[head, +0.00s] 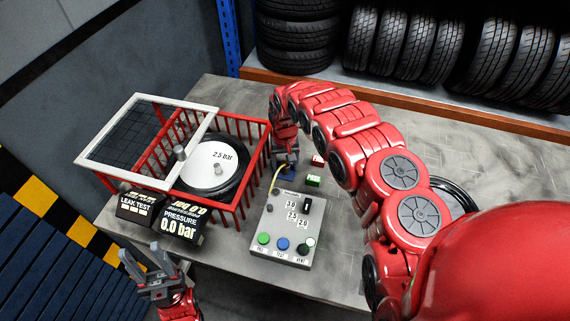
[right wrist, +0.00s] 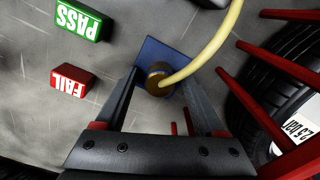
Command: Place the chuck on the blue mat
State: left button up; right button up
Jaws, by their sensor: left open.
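The chuck (right wrist: 157,82) is a round brass-coloured piece at the end of a yellow hose (right wrist: 205,55). In the right wrist view it overlaps the small blue mat (right wrist: 153,53); contact between them is hard to judge. My right gripper (right wrist: 159,75) is open, with one finger on each side of the chuck and gaps between. In the head view my right gripper (head: 285,165) points down at the table beside the red cage, hiding the chuck. My left gripper (head: 148,262) is open and empty at the table's front left.
A red cage (head: 255,160) holds a tyre marked 2.5 bar. A control box (head: 285,230) with buttons stands in front. A green PASS block (right wrist: 78,20) and red FAIL block (right wrist: 72,80) lie near the mat. Pressure displays (head: 183,222) stand at front left.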

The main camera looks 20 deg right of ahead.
aim_at(285, 164)
jog(key=shift+r, duration=0.1)
jog(key=shift+r, duration=0.3)
notch_tip(285, 164, up, 3)
jog(key=shift+r+b, duration=0.2)
jog(key=shift+b, duration=0.7)
notch_tip(285, 164, up, 8)
jog(key=p, duration=0.5)
jog(key=shift+p, duration=0.3)
jog(key=shift+r, duration=0.1)
